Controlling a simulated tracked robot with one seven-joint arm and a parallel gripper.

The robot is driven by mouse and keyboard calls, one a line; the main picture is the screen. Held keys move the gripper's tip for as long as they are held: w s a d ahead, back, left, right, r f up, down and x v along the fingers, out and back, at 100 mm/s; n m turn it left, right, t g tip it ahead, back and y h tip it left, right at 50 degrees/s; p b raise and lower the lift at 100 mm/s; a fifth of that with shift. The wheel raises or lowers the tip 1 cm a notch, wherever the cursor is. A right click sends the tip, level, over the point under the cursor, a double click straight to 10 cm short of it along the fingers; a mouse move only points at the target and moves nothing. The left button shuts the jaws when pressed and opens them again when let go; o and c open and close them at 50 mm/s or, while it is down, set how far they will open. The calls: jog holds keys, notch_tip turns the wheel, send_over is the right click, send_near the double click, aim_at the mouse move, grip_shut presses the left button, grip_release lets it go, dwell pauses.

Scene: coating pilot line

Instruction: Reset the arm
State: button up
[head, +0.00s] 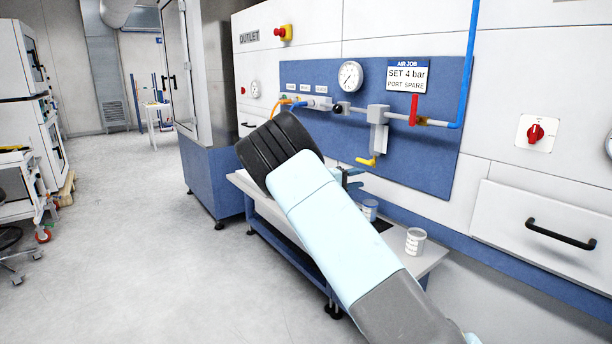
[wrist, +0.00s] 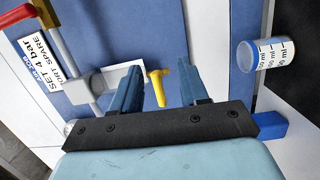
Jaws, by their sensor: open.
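My arm reaches from the lower right of the head view toward the blue air panel (head: 440,165). In the wrist view my gripper (wrist: 157,76) is open, with two blue fingers apart and nothing held. A yellow lever (wrist: 158,88) appears in the gap between the fingers. The same yellow lever (head: 367,161) hangs under the grey regulator (head: 378,135) in the head view. I cannot tell how far the lever is from the fingers.
A bench (head: 432,257) under the panel bears a white jar (head: 415,241) and a blue-banded jar (head: 370,209), beside my arm. A red lever (head: 413,110) and drawer handle (head: 560,234) stick out from the wall.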

jog(key=s+d+r+m+g+y, duration=0.1)
jog(key=s+d+r+g+y, duration=0.2)
jog(key=s, duration=0.5)
jog(key=s+d+r+m+g+y, duration=0.1)
jog(key=s+d+r+m+y, duration=0.15)
jog(key=s+d, duration=0.4)
jog(key=s+d+r+m+g+y, duration=0.1)
jog(key=s+d+g+y, duration=0.2)
jog(key=s, duration=0.6)
jog(key=s+a+r+t+y, duration=0.1)
jog(key=s+a+r+y, duration=0.1)
jog(key=s, duration=0.8)
jog(key=s+a+r+t+y, duration=0.2)
jog(key=s+a+y, duration=0.1)
jog(key=s, duration=0.8)
jog(key=s+a+r+t+y, duration=0.1)
jog(key=s+a+t+y, duration=0.1)
jog(key=s, duration=0.8)
jog(key=shift+s+a+r+y, duration=0.25)
jog(key=shift+a+r+y, duration=0.15)
jog(key=shift+a+y, duration=0.05)
